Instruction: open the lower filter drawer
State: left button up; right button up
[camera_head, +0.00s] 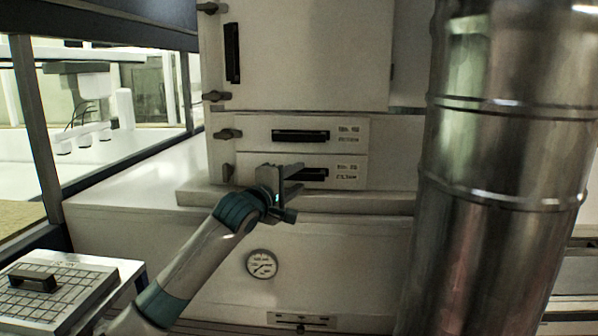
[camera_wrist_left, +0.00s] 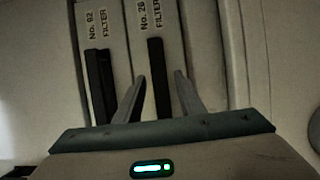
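The lower filter drawer (camera_head: 261,160) has a pale front with a dark bar handle (camera_head: 315,174). It appears closed, below the upper filter drawer (camera_head: 256,131). My left gripper (camera_head: 299,175) is at the lower drawer's handle and hides its left part. In the left wrist view my open left gripper (camera_wrist_left: 160,75) has one finger on each side of the dark handle (camera_wrist_left: 155,60) of the drawer labelled No. 26 FILTER. Gaps show between the fingers and the handle. The other handle (camera_wrist_left: 98,75), under No. 92 FILTER, lies outside the fingers. My right gripper is not in view.
A large shiny metal duct (camera_head: 505,170) stands close on the right. A ledge (camera_head: 350,202) runs just below the drawers. Latches (camera_head: 228,134) sit at the drawers' left side. A gridded box (camera_head: 62,285) with a handle is at the lower left.

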pick_arm(q)
jog(key=shift+x, duration=0.85)
grip_shut()
